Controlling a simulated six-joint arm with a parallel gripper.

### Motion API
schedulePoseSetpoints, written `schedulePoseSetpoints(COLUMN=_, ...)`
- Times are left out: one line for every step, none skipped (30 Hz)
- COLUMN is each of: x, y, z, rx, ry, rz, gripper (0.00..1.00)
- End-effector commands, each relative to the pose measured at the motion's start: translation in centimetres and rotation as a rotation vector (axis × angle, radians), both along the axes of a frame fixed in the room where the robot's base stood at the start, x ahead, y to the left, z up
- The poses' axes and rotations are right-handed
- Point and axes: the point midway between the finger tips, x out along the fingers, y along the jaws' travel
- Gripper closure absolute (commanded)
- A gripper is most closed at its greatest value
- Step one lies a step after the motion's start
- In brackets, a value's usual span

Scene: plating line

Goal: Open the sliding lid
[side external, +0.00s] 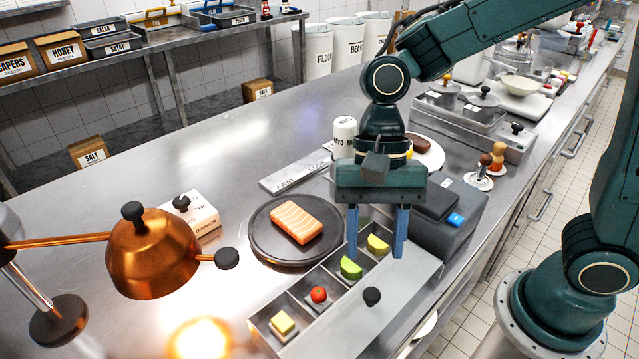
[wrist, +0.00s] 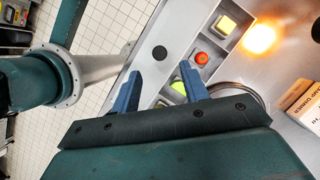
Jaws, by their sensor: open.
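The sliding lid (side external: 391,298) is a flat grey metal panel with a round black knob (side external: 372,296). It lies along the right side of a compartment box (side external: 268,318), whose row of compartments is uncovered. The lid and its knob (wrist: 159,53) also show in the wrist view. My gripper (side external: 376,246) points down with its blue fingers apart and empty. It is above the box's far end, with the knob lower and nearer the camera. In the wrist view the knob is just beyond the gap between the fingertips (wrist: 159,70).
The compartments hold a yellow cube (side external: 283,323), a tomato (side external: 318,294), a lime piece (side external: 350,268) and a lemon piece (side external: 377,244). A dark plate (side external: 264,244) with salmon (side external: 297,222) is left of the box. A copper lamp (side external: 150,255) stands left. A grey device (side external: 440,225) is close right.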

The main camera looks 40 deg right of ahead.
Motion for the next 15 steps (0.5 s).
schedulePoseSetpoints(x=0.4, y=-0.3, z=0.9, rx=0.001, ry=-0.005, rz=-0.002, gripper=0.55)
schedulePoseSetpoints(x=0.5, y=-0.4, z=1.4, rx=0.001, ry=-0.005, rz=-0.003, gripper=0.55)
schedulePoseSetpoints(x=0.7, y=-0.7, z=2.0, rx=0.000, ry=-0.006, rz=-0.002, gripper=0.55)
schedulePoseSetpoints(x=0.8, y=-0.7, z=2.5, rx=0.002, ry=-0.005, rz=-0.002, gripper=0.55)
schedulePoseSetpoints(x=1.0, y=-0.9, z=3.0, rx=0.001, ry=-0.004, rz=-0.002, gripper=0.55)
schedulePoseSetpoints(x=1.2, y=-1.1, z=3.6, rx=0.001, ry=-0.005, rz=-0.003, gripper=0.55)
schedulePoseSetpoints(x=1.3, y=-1.2, z=4.0, rx=0.000, ry=-0.004, rz=-0.001, gripper=0.55)
schedulePoseSetpoints(x=1.4, y=-1.4, z=4.4, rx=0.000, ry=-0.005, rz=-0.002, gripper=0.55)
schedulePoseSetpoints(x=1.4, y=-1.4, z=4.7, rx=0.001, ry=-0.002, rz=-0.001, gripper=0.55)
schedulePoseSetpoints(x=1.5, y=-1.5, z=5.0, rx=0.001, ry=-0.002, rz=-0.001, gripper=0.55)
schedulePoseSetpoints(x=1.6, y=-1.5, z=5.3, rx=0.002, ry=-0.002, rz=-0.001, gripper=0.55)
schedulePoseSetpoints(x=1.7, y=-1.6, z=5.6, rx=0.001, ry=-0.001, rz=-0.002, gripper=0.55)
schedulePoseSetpoints(x=1.7, y=-1.7, z=5.7, rx=0.001, ry=-0.001, rz=0.000, gripper=0.55)
schedulePoseSetpoints(x=1.8, y=-1.7, z=5.9, rx=0.001, ry=-0.001, rz=0.001, gripper=0.55)
schedulePoseSetpoints(x=1.8, y=-1.8, z=6.1, rx=0.001, ry=-0.002, rz=-0.001, gripper=0.55)
